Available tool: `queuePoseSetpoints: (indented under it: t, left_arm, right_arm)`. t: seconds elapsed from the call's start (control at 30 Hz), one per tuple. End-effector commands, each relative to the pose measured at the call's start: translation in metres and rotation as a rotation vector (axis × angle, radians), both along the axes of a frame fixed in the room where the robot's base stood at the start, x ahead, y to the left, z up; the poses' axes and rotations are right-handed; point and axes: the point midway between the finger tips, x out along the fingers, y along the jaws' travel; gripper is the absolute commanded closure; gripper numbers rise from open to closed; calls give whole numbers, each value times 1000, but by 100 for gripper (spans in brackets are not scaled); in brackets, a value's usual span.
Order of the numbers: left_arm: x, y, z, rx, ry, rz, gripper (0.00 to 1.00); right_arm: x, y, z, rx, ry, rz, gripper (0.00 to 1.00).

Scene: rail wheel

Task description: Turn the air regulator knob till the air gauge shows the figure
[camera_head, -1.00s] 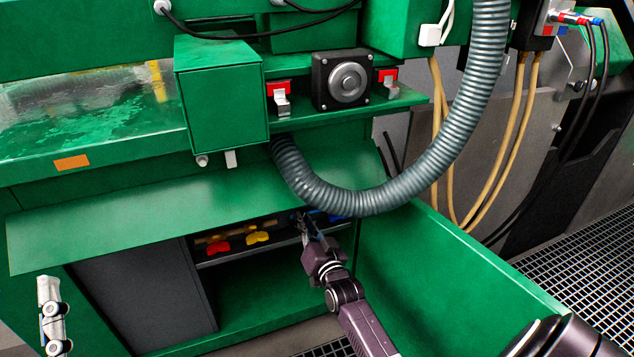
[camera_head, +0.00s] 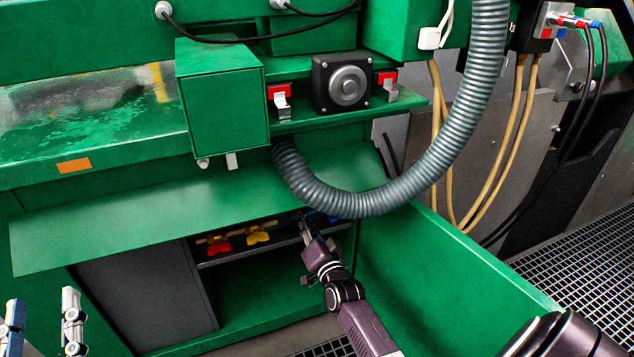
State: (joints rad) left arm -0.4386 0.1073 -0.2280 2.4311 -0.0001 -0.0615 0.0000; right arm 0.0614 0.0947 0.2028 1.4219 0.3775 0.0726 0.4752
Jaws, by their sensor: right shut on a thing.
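My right gripper (camera_head: 304,222) reaches into the open compartment under the green flap. It is shut on a small part at the back, which I take as the air regulator knob; fingers and shade hide most of it. A bit of blue (camera_head: 334,219) shows just right of the fingertips, below the hose. No air gauge face can be made out. My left gripper (camera_head: 43,318) is at the lower left edge, its two fingers apart and empty, away from the compartment.
A red valve handle (camera_head: 219,246) and a yellow one (camera_head: 257,237) sit left of my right gripper. The green flap (camera_head: 130,228) and grey hose (camera_head: 345,203) hang close above. An open green door (camera_head: 450,275) stands to the right.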

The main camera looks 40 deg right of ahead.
Motion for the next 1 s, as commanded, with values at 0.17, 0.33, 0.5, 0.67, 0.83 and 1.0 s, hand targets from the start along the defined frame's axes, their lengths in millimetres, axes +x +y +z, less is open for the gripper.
queuePoseSetpoints:
  t: [0.17,0.33,0.5,0.67,0.83,1.0]
  left_arm:
    - [0,1,-6,5,22,2,60]
    - [0,1,-7,5,22,2,60]
    - [1,0,-7,7,28,2,60]
    - [3,0,-13,14,57,1,60]
    - [2,-1,-9,10,40,0,60]
    - [3,-1,-7,10,35,-1,60]
  right_arm:
    - [0,0,-1,31,-4,0,100]
    - [-1,0,-1,30,-4,0,100]
    - [-1,0,-1,99,-21,0,100]
    - [-1,0,-2,325,-74,0,100]
    - [-1,0,-2,422,-98,-1,100]
    - [-1,0,-2,420,-97,-1,100]
